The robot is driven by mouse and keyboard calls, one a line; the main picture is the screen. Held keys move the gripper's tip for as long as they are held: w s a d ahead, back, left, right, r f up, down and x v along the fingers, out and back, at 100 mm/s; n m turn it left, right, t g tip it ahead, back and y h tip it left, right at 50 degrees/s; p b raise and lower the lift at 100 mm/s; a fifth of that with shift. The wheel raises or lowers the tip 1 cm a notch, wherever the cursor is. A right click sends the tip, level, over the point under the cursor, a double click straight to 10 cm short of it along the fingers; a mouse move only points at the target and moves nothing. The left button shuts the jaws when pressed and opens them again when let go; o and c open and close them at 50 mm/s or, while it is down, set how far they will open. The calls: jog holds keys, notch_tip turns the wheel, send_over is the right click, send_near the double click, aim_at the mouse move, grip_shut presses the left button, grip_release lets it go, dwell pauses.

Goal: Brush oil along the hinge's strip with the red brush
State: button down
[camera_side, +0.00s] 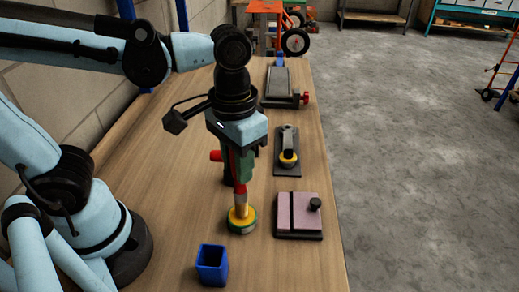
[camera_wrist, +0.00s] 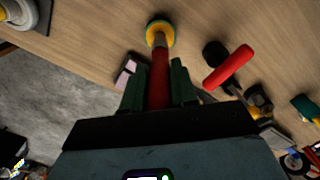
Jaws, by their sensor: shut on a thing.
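My gripper (camera_side: 239,172) is shut on the red brush (camera_wrist: 160,75), which hangs upright with its bristles down. The bristle end is at the round yellow-and-green tin (camera_side: 241,225), which shows beyond the brush in the wrist view (camera_wrist: 160,27); I cannot tell how deep the bristles reach. To the right of the tin lies a pink plate (camera_side: 310,222) with a dark strip across it and a black knob. Behind it is a dark plate with a grey arm and yellow ring (camera_side: 288,157). I cannot tell for sure which piece is the hinge.
A blue open box (camera_side: 212,262) stands at the front of the wooden table (camera_side: 170,215). A grey plate with a red knob (camera_side: 279,82) lies at the back. A red handle (camera_wrist: 228,68) is close beside my gripper. The table's right edge drops to a concrete floor.

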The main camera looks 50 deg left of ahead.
jog(key=shift+r, duration=3.2)
jog(key=w+a+r, duration=0.2)
jog(key=w+a, duration=0.8)
jog(key=w, duration=0.2)
jog(key=shift+w+a, duration=0.2)
jog(key=shift+w, duration=0.05)
jog(key=c, duration=1.4)
grip_release()
grip_shut()
jog(key=s+d+f+m, duration=0.1)
jog(key=s+d+m, duration=0.1)
jog(key=d, duration=0.8)
jog(key=s+d+f+m, duration=0.1)
jog(key=s+d+m, duration=0.1)
jog(key=d, duration=0.8)
jog(key=shift+s+f+m, duration=0.3)
jog(key=shift+s, duration=0.45)
